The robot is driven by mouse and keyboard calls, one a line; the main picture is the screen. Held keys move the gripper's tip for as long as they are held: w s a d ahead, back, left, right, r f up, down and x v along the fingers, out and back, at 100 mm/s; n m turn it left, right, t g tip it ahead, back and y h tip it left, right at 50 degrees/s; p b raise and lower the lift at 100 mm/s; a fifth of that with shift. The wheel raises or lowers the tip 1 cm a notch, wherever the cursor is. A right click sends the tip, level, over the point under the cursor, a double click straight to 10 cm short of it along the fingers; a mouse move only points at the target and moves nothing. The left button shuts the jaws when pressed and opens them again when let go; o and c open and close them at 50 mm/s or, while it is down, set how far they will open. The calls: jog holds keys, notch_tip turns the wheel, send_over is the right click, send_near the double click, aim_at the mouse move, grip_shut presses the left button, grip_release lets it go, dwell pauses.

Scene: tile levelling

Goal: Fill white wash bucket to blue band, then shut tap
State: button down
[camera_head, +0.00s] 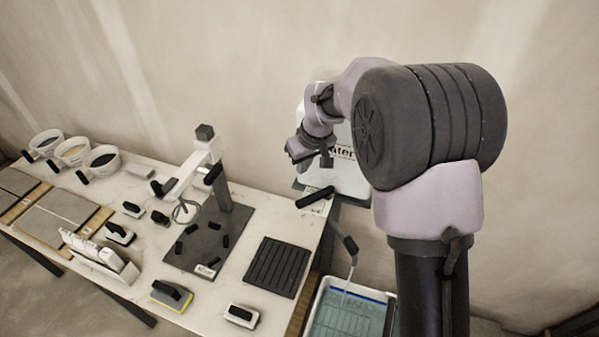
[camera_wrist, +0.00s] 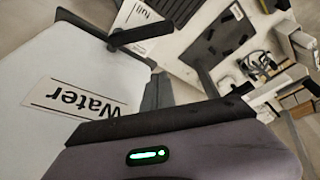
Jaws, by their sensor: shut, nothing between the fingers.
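The white water tank (camera_head: 345,172) stands at the right end of the bench, with a "Water" label that also shows in the wrist view (camera_wrist: 75,101). The black tap lever (camera_head: 315,197) sticks out at its lower front; it also shows in the wrist view (camera_wrist: 140,32), by a "full" label. The grey spout (camera_head: 345,238) hangs over the white wash bucket (camera_head: 312,303). A thin pale stream falls from it into blue-green water.
The bench (camera_head: 218,308) holds a black ribbed mat (camera_head: 277,267), a dark stand plate (camera_head: 205,240), several sponges and floats, and three bowls at the far left. The bucket sits lower, beyond the bench's right edge. My arm covers part of the tank and bucket.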

aim_at(315, 197)
jog(key=f, duration=0.5)
jog(key=s+f, duration=0.1)
jog(key=f, duration=0.1)
jog(key=shift+s+d+f, duration=0.1)
jog(key=shift+d+f, duration=0.15)
jog(key=shift+f, duration=0.15)
jog(key=shift+s+d, duration=0.1)
jog(key=shift+f, duration=0.1)
jog(key=shift+b, duration=0.4)
